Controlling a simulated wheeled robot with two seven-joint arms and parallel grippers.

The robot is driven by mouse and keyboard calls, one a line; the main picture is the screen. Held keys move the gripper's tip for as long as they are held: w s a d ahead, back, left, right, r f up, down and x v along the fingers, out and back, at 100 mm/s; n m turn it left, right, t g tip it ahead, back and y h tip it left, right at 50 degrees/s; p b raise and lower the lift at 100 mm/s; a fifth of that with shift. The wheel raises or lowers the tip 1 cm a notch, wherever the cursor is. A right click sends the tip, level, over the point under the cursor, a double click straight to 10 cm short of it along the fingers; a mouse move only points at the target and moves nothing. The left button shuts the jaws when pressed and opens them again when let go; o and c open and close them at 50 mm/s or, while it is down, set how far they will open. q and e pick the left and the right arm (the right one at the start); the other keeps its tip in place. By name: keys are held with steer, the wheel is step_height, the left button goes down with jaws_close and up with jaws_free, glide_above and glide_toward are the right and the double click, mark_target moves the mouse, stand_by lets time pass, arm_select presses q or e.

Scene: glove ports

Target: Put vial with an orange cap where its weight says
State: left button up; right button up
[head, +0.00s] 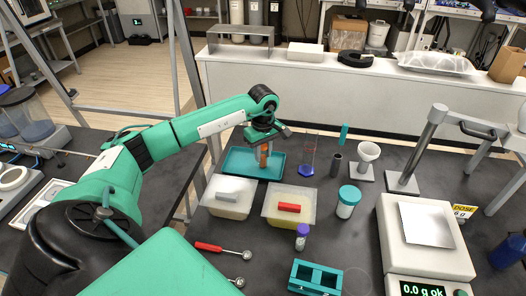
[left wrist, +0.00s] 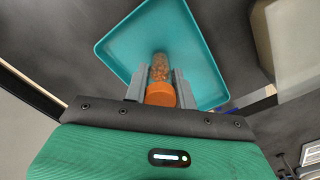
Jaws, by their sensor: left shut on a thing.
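The vial with an orange cap (left wrist: 160,94) is clear with brown-orange contents and sits between the fingers of my left gripper (left wrist: 161,78), which is shut on it. In the head view the vial (head: 264,157) is over the teal tray (head: 240,172); whether its far end touches the tray, I cannot tell. The scale (head: 428,237) at the right has a bare silver plate and reads "0.0 g ok". My right gripper is not in view.
Two tubs, with a grey-lidded block (head: 229,197) and a red block (head: 289,207), stand in front of the tray. A blue-based cylinder (head: 306,170), a teal-capped jar (head: 347,202), a purple-capped vial (head: 302,237) and a teal rack (head: 315,276) stand to the right.

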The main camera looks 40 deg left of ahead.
arm_select(q)
steer(key=o, duration=0.5)
steer(key=shift+f, duration=0.2)
steer(key=o, duration=0.5)
steer(key=shift+r, duration=0.15)
steer(key=shift+r, duration=0.2)
step_height(320, 180, up, 11)
steer(key=b, duration=0.2)
steer(key=shift+b, duration=0.4)
steer(key=shift+r, duration=0.4)
